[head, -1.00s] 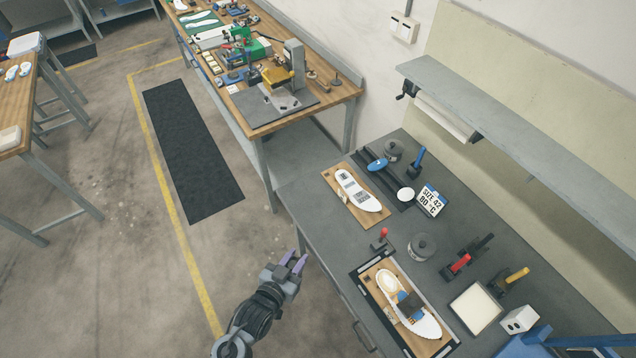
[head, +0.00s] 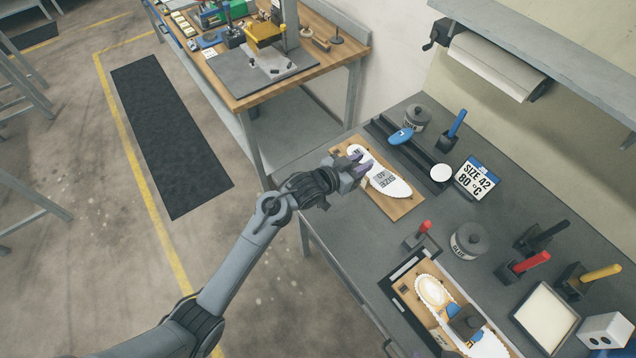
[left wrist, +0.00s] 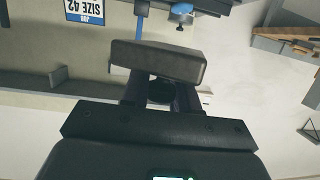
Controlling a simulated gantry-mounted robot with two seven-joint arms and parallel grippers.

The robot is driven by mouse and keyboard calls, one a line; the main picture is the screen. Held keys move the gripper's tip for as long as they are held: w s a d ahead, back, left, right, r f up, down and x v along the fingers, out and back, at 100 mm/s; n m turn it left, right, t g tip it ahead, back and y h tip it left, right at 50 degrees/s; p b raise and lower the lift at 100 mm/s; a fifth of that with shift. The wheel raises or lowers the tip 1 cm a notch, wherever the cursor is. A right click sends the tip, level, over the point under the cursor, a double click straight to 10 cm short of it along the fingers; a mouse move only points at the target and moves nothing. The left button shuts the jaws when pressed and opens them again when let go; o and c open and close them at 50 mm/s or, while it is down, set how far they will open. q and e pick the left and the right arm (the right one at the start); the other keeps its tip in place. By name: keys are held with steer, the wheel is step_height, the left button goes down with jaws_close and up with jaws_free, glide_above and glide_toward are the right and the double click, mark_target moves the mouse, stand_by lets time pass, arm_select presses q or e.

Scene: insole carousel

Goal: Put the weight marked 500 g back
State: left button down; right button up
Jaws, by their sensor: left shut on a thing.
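My left gripper (head: 362,164) is above the white insole marked SIZE 40 (head: 388,180), which lies on a wooden board at the back of the grey bench. In the left wrist view the left gripper is shut on a dark grey block (left wrist: 158,62), which looks like the weight. A dark round part shows between the fingers. No marking can be read on it, and I cannot make it out in the head view. A second dark block (head: 466,321) sits over the nearer insole. My right gripper is not in view.
Near the left gripper are a dark rail (head: 426,168), a lidded pot (head: 417,118) and the SIZE 42 sign (head: 477,180). A second pot (head: 468,241), a red-knobbed stand (head: 421,235) and tool holders stand nearer. The shelf (head: 560,50) overhangs the back.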

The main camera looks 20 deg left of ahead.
arm_select(q)
steer(key=shift+w+r+b, duration=0.35)
steer(key=shift+w+r, duration=0.15)
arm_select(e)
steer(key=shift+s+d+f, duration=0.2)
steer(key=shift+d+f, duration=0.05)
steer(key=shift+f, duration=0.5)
arm_select(q)
steer(key=shift+w+a, duration=0.15)
steer(key=shift+a, duration=0.15)
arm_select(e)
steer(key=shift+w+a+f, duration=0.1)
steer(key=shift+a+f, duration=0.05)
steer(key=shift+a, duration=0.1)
arm_select(q)
steer(key=shift+w+a+f+b, duration=0.15)
steer(key=shift+w+a+f, duration=0.05)
steer(key=shift+a+f, duration=1.6)
steer(key=shift+w+a+f+b, duration=0.2)
steer(key=shift+a+f, duration=1.5)
steer(key=shift+a, duration=0.15)
steer(key=shift+w+a+f+b, duration=0.15)
steer(key=shift+w+a+f, duration=0.05)
steer(key=shift+a+f, duration=1.6)
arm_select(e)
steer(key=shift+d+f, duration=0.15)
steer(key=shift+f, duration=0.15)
